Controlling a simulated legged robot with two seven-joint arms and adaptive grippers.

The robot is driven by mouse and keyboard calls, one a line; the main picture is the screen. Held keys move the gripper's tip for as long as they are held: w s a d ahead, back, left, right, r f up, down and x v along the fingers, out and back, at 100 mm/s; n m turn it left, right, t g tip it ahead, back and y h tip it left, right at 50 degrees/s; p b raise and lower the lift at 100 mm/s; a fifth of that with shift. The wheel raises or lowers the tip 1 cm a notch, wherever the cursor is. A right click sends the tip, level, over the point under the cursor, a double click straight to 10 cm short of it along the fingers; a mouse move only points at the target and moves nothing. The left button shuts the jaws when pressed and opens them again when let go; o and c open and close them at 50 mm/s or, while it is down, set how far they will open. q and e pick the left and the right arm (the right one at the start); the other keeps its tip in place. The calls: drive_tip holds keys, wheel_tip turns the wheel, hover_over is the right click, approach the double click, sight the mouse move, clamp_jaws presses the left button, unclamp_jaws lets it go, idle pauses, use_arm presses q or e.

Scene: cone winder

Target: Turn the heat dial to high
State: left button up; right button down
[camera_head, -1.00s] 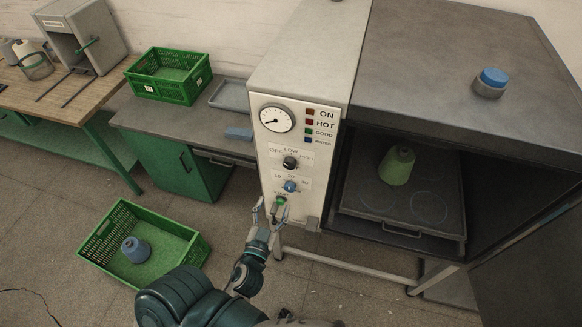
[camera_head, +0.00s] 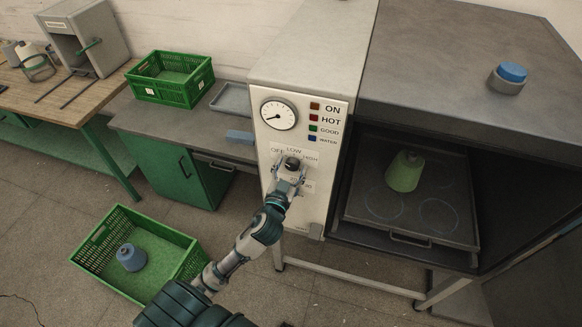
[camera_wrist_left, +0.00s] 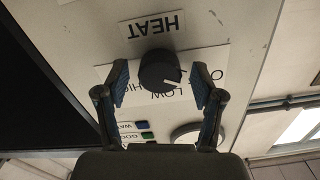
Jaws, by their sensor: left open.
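The black heat dial (camera_head: 291,163) is on the white control panel, below the gauge and lights, with OFF, LOW and HIGH printed around it. My right gripper is out of view.
The open oven chamber right of the panel holds a green cone (camera_head: 405,171) on a tray (camera_head: 452,235). A blue-topped spool (camera_head: 508,78) stands on the oven. A green crate (camera_head: 103,226) with a blue spool (camera_head: 131,257) is on the floor. Another green crate (camera_head: 170,91) stands on the bench.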

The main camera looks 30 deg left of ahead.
use_arm(q)
drive_tip(key=c, duration=1.1)
drive_tip(key=shift+c, duration=0.2)
